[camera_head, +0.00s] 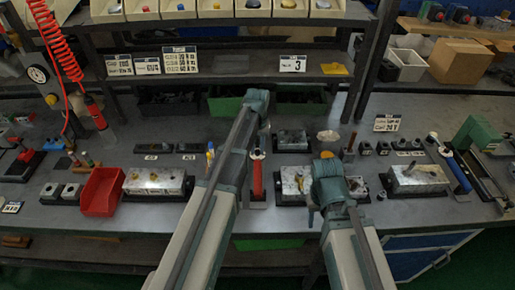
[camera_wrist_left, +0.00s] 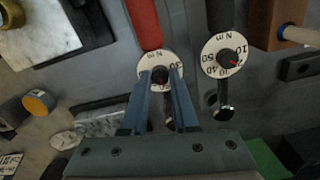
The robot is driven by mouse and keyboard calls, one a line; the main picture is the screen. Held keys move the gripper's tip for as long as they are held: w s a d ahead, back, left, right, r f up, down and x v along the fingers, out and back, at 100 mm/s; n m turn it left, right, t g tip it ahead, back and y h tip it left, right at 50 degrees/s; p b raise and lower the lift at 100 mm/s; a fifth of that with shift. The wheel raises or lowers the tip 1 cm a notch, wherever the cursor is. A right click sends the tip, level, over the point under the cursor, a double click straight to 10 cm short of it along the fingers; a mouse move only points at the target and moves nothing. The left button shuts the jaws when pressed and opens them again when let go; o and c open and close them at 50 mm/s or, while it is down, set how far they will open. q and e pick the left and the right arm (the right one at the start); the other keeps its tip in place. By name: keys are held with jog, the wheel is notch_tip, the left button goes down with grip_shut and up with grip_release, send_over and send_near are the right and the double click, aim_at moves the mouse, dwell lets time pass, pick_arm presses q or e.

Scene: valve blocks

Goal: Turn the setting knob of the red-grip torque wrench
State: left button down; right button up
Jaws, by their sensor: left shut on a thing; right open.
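The red-grip torque wrench has its red grip (camera_head: 257,180) pointing toward me in the head view. The left wrist view shows the red grip (camera_wrist_left: 143,22) at the top, with a white numbered dial (camera_wrist_left: 146,62) and a dark setting knob (camera_wrist_left: 160,77) at its end. My left gripper (camera_wrist_left: 160,82) has its two blue fingers on either side of that knob and is shut on it. In the head view the left wrist (camera_head: 258,103) stands over the wrench's far end. My right gripper (camera_head: 312,208) is open and empty, low by a metal valve block (camera_head: 292,182).
A second wrench with a dark grip (camera_wrist_left: 221,14) and white dial (camera_wrist_left: 213,48) lies close beside the red one. A blue-grip wrench (camera_head: 459,175) lies far right. A red bin (camera_head: 101,192) and another valve block (camera_head: 152,181) stand left. Shelves line the back.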

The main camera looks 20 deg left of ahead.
aim_at(257, 151)
dwell(0.3)
pick_arm(q)
jog(key=c, duration=0.9)
grip_release()
jog(key=shift+c, duration=0.2)
notch_tip(257, 151, up, 14)
jog(key=p, duration=1.3)
jog(key=shift+p, duration=0.4)
jog(key=shift+f, duration=0.15)
